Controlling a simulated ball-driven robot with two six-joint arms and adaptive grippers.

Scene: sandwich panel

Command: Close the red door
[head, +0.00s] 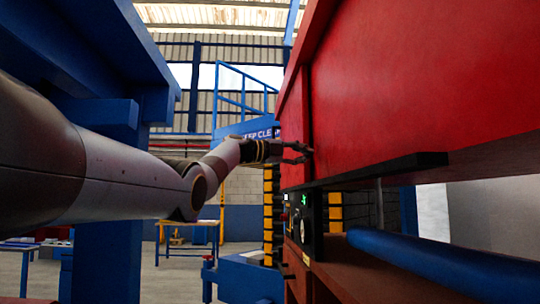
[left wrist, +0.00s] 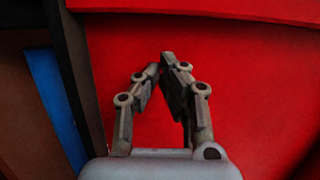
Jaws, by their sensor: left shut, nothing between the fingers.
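The red door (head: 410,85) is a large flat red panel that fills the upper right of the head view. It also fills most of the left wrist view (left wrist: 245,90). My left gripper (head: 306,152) is at the far end of its outstretched arm, by the left edge of the red panel. In the left wrist view its fingers (left wrist: 168,65) are drawn together with nothing between them, in front of the red surface. I cannot tell whether the fingertips touch it. My right gripper is not in view.
A black bar (head: 385,172) runs along the panel's lower edge. Below it are a brown ledge (head: 350,270) and a blue tube (head: 430,262). A blue platform with railings (head: 240,100) is behind the gripper.

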